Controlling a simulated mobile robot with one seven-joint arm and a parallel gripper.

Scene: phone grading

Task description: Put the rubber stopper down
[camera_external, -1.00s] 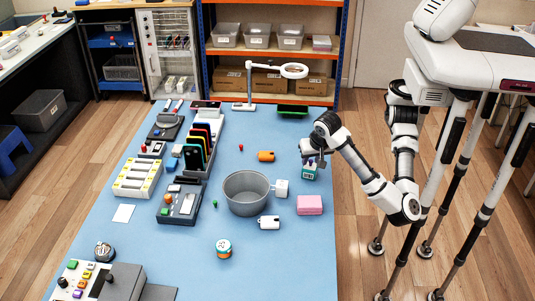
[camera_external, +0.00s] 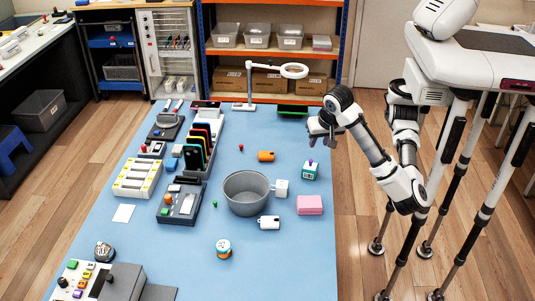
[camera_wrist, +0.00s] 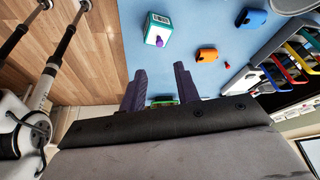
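A small purple piece, apparently the rubber stopper (camera_external: 311,162), is on a white and teal box (camera_external: 310,172) at the right side of the blue table. In the wrist view the purple piece (camera_wrist: 158,41) shows against the white face of the box (camera_wrist: 157,27). My gripper (camera_external: 318,130) is above and behind the box in the external view, apart from it. In the wrist view my gripper's fingers (camera_wrist: 158,83) are spread, with nothing held between them.
An orange piece (camera_external: 266,156), a grey pot (camera_external: 247,206) and a pink box (camera_external: 310,205) are nearby on the table (camera_external: 270,260). A small red piece (camera_external: 241,147) and a green piece (camera_external: 214,203) stand farther left. A magnifier lamp (camera_external: 293,71) is at the back.

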